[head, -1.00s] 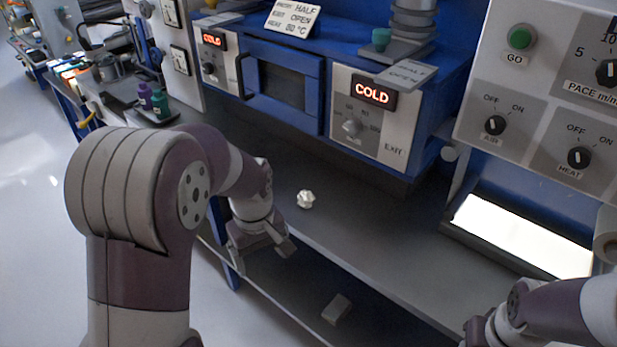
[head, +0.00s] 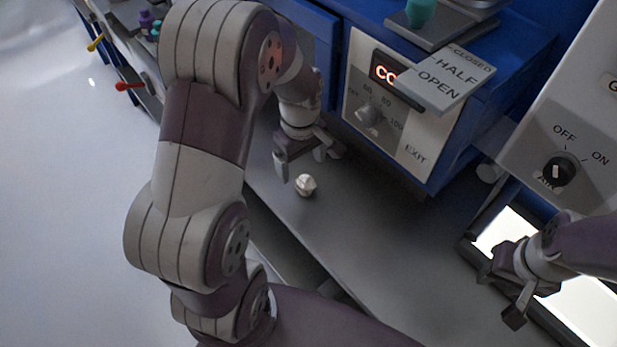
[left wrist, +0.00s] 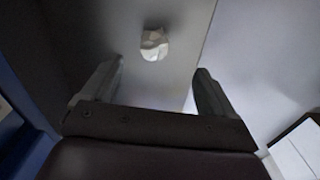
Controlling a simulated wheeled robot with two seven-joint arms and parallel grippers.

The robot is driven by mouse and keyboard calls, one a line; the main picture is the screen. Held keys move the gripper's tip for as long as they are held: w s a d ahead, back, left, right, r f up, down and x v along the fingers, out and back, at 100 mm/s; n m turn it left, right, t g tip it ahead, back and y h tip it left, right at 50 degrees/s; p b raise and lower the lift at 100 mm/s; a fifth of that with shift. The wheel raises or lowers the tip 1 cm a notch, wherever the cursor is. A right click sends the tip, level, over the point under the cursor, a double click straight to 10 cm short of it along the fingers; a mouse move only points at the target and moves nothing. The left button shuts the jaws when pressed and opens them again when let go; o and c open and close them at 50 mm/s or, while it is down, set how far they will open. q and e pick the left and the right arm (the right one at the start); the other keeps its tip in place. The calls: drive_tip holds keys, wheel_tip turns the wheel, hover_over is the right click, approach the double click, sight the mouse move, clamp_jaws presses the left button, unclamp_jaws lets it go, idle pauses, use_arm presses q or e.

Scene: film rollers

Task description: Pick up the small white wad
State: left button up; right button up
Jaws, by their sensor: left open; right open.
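The small white wad (head: 306,185), crumpled and roundish, lies on the grey bench top near its front edge. My left gripper (head: 312,168) is open just above and behind the wad in the head view, its fingers apart and empty. In the left wrist view the wad (left wrist: 154,44) lies beyond the tips of my left gripper (left wrist: 160,82), roughly midway between the two fingers and not touching either. My right gripper (head: 500,297) is open and empty at the right, in front of the lit panel.
The blue machine's front panel (head: 395,110) with a knob and glowing display stands just behind the bench. A "CLOSED, HALF, OPEN" plate (head: 447,80) juts out above it. A bright lit panel (head: 590,300) is at the right. The bench (head: 380,240) right of the wad is clear.

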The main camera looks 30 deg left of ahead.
sight(305, 180)
use_arm(q)
drive_tip(key=f, duration=0.8)
drive_tip(key=shift+w+d, duration=0.25)
drive_tip(key=shift+w, duration=0.05)
drive_tip(key=shift+r, duration=0.1)
drive_tip(key=c, duration=1)
